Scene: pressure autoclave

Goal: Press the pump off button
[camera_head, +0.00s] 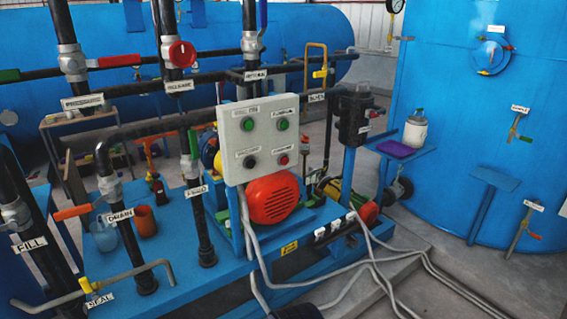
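A light grey control box (264,178) stands upright near the middle of the view, above the blue skid. Its face has two green buttons on top, one at left (248,124) and one at right (283,124). Below are a black knob or button (250,161) at left and a red button (284,159) at right. Small labels sit above each; the print is too small to read surely, so I cannot confirm which is pump off. Nothing covers the box's face.
A red motor cover (273,198) sits just below the box. Pipes with labelled valves, such as the drain pipe (127,238), stand at left. Grey cables run from the box across the floor. A blue tank (450,130) stands at right. Bare floor shows at lower right.

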